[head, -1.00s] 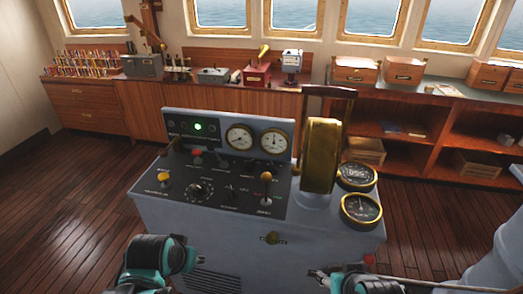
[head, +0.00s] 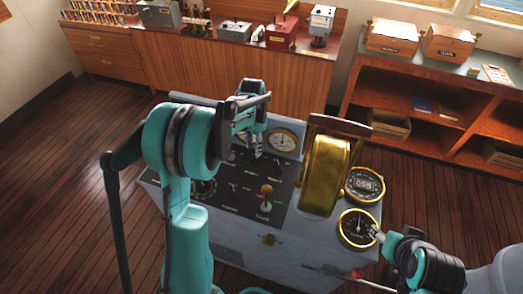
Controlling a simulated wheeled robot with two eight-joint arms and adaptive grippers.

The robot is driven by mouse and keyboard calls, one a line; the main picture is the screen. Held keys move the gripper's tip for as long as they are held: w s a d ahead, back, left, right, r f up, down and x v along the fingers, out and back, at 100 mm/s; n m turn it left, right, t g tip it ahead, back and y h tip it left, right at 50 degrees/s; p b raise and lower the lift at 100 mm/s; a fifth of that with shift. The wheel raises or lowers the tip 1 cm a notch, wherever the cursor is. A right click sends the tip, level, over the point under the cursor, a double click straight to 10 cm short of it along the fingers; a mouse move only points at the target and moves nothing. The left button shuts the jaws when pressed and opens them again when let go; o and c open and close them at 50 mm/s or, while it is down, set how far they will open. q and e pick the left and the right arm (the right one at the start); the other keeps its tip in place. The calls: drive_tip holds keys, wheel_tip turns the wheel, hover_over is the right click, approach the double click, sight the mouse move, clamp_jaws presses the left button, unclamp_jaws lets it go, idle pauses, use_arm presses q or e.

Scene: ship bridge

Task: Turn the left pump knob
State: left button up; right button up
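The grey console (head: 225,231) stands in front of me with a black control panel (head: 230,199) on top. My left arm is raised over its left part. My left gripper (head: 257,152) points down over the panel's upper middle; I cannot tell whether its fingers are open or touch anything. A black dial knob (head: 204,188) shows partly beside my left arm. The panel's far left controls are hidden behind this arm, and I cannot tell which is the left pump knob. My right gripper (head: 374,232) is low at the console's right, by the lower gauge (head: 356,229).
Wooden cabinets (head: 190,62) line the back; the floor at left is clear.

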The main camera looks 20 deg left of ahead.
sight(254, 160)
use_arm(q)
wheel_tip(254, 160, down, 7)
drive_tip(key=shift+r+b, duration=0.15)
drive_tip(key=shift+b, duration=0.4)
clamp_jaws()
